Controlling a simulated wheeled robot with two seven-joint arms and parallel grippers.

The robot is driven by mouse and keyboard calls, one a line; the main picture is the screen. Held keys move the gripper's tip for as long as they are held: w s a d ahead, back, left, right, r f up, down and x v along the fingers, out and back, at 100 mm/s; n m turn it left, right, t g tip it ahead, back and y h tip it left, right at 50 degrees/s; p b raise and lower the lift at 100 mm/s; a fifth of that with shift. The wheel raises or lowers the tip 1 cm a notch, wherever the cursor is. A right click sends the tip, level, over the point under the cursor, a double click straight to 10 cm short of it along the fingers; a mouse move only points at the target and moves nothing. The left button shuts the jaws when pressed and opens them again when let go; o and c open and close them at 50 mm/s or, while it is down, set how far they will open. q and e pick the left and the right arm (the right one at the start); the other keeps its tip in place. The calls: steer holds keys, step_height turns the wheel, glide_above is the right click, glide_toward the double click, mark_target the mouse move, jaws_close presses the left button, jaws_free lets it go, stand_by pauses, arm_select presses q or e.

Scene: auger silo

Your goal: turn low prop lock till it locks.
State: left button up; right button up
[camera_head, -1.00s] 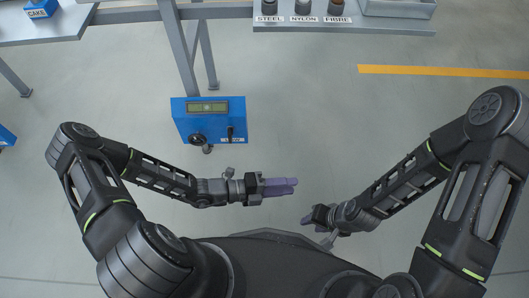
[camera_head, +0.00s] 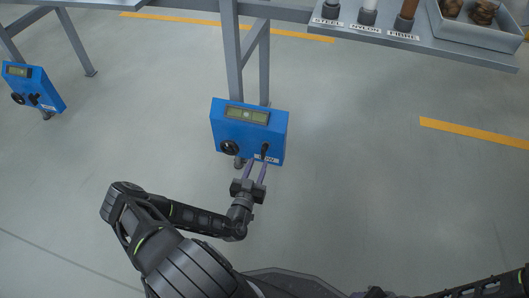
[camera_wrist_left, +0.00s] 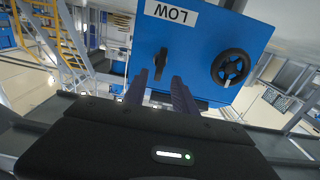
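The blue low prop box (camera_head: 226,127) stands against a grey post in the head view, with a display on top. Its front carries a black lever (camera_head: 265,150), a round black knob (camera_head: 229,147) and a label partly covered by a finger. In the left wrist view the label reads LOW (camera_wrist_left: 170,13), with the lever (camera_wrist_left: 161,62) and spoked knob (camera_wrist_left: 230,67) below it. My left gripper (camera_head: 256,167) is open at the box front. Its purple fingers (camera_wrist_left: 160,88) appear either side of the lever; contact cannot be told. My right gripper (camera_head: 362,294) is barely visible at the bottom edge.
A second blue box (camera_head: 48,88) is on a stand at the left. A shelf (camera_head: 440,47) with steel, nylon and fibre rods and a grey bin (camera_head: 475,38) is at the upper right. The floor around the low box is clear.

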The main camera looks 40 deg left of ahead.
mark_target(262, 154)
arm_select(q)
steer(key=b+x, duration=0.2)
steer(key=x, duration=0.4)
steer(key=shift+f, duration=0.1)
steer(key=shift+w+a+b, duration=0.2)
steer(key=shift+w+b, duration=0.15)
steer(key=shift+w, duration=0.25)
jaws_close()
